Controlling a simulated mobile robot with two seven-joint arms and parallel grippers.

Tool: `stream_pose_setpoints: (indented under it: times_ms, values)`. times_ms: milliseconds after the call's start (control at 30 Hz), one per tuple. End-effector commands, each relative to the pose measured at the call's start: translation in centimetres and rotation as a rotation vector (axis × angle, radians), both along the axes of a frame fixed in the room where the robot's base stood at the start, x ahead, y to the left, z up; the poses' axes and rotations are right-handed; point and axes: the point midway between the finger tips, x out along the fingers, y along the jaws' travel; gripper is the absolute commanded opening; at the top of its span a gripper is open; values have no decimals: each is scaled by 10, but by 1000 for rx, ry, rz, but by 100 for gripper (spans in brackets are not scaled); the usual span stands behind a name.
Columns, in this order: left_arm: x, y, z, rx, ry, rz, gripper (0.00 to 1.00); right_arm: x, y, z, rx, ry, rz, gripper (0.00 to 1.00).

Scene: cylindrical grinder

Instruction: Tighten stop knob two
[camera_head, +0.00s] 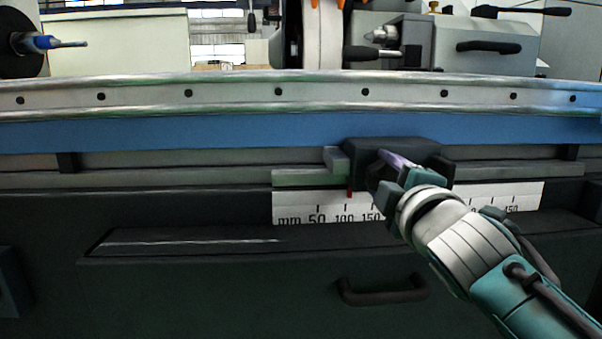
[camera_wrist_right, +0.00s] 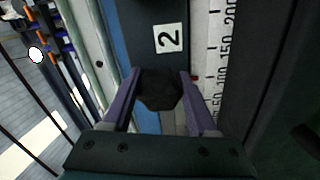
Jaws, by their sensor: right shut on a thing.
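Stop knob two is a dark, faceted knob (camera_wrist_right: 159,90) on a black stop block (camera_head: 350,151), next to a white label (camera_wrist_right: 169,38) with the number 2 in the right wrist view. My right gripper (camera_wrist_right: 158,92) is shut on the knob, with one purple finger on each side of it. In the head view my right gripper (camera_head: 388,172) reaches the front of the stop block from the lower right and hides the knob. My left gripper is not in view.
A white millimetre scale (camera_head: 295,206) runs below the stop block, with a small red pointer (camera_head: 349,193) over it. A blue rail (camera_head: 200,133) runs above. A dark drawer handle (camera_head: 383,291) sticks out below.

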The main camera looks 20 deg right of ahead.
Motion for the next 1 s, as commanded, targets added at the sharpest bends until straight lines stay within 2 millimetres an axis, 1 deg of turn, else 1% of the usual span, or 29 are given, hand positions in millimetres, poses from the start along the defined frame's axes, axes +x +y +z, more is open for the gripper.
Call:
stream_pose_setpoints:
  times_ms: [133, 167, 400, 633, 767, 867, 1000]
  values:
    - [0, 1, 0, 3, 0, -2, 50, 0, 0, 1, 6, -3, 1, 3]
    - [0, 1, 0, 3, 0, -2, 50, 0, 0, 1, 6, -3, 1, 62]
    - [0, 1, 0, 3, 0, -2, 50, 0, 0, 0, 3, -2, 0, 89]
    - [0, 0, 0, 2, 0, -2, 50, 0, 0, 0, 2, 0, 0, 89]
    - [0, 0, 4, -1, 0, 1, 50, -7, 2, 1, 1, 1, 0, 89]
    - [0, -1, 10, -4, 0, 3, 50, -21, 5, 1, 3, 2, 1, 89]
    - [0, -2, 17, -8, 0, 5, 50, -48, 12, 1, 5, 2, 0, 89]
